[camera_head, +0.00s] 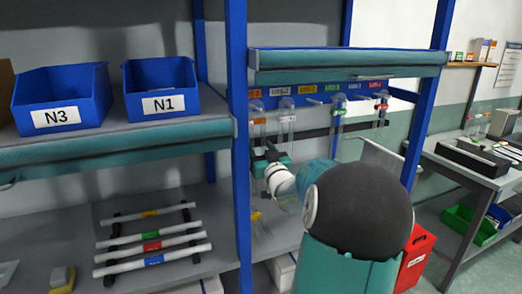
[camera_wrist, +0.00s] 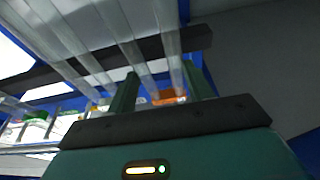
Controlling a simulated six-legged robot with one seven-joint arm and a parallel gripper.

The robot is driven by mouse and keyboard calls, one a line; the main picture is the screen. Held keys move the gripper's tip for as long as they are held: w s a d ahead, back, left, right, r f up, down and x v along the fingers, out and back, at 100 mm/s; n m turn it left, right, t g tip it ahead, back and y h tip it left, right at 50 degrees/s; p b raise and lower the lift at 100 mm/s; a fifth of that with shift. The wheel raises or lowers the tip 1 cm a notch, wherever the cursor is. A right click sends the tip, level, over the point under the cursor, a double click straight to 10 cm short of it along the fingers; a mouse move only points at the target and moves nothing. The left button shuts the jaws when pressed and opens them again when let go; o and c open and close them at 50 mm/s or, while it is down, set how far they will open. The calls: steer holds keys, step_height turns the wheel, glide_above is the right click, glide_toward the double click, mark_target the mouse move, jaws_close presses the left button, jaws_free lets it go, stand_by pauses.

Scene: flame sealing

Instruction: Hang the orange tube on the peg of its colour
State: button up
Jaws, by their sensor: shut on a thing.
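The peg rail (camera_head: 318,88) carries coloured labels; the orange label (camera_head: 255,93) is at its left end. A clear tube with an orange band (camera_head: 258,122) stands upright just below that label, directly above my gripper (camera_head: 262,158). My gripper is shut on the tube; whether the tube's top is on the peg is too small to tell. In the wrist view, the dark green fingers of my gripper (camera_wrist: 158,88) lie on either side of clear tubing, with an orange patch (camera_wrist: 168,97) between them.
A rack of banded white tubes (camera_head: 152,240) lies on the lower left shelf. A blue upright post (camera_head: 238,150) stands just left of my gripper.

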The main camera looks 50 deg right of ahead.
steer(key=o, duration=1.1)
steer(key=shift+o, duration=0.4)
steer(key=o, duration=0.4)
steer(key=shift+s, duration=0.15)
steer(key=shift+r+v, duration=0.15)
steer(key=shift+v, duration=2)
steer(key=shift+r+v, duration=0.15)
steer(key=shift+v, duration=2.05)
steer(key=shift+s, duration=0.1)
steer(key=shift+s+a, duration=0.6)
steer(key=shift+s, duration=0.4)
steer(key=shift+s+a, duration=0.65)
steer(key=shift+s, duration=0.3)
steer(key=shift+s+a, duration=0.6)
steer(key=shift+s, duration=0.4)
